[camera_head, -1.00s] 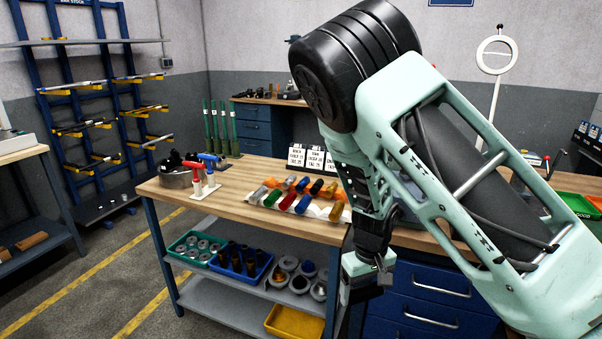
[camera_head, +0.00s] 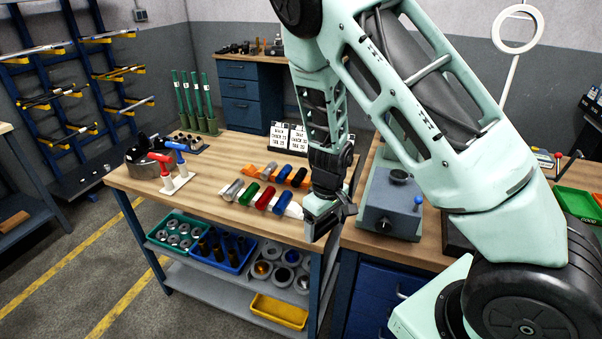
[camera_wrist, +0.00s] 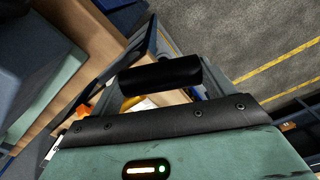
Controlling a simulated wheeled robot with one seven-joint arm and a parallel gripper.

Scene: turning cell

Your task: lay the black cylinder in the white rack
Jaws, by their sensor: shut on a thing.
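The black cylinder (camera_wrist: 160,75) lies across the jaws of my gripper in the wrist view, and my gripper is shut on it. In the head view my gripper (camera_head: 335,214) is at the bench's front right corner, just right of the white rack (camera_head: 293,209). I cannot make out the cylinder there against the dark fingers. The white rack holds a grey, a green, a red and a blue cylinder side by side. A white part shows right of the blue one; the rack's right end is hidden behind my gripper.
An orange rack (camera_head: 250,170) with coloured cylinders stands right behind the white one. Label cards (camera_head: 288,137) stand behind it. A grey box-shaped device (camera_head: 391,203) is to the right. Red and blue handled tools (camera_head: 174,180) stand at the left. Bare wood (camera_head: 215,170) lies between.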

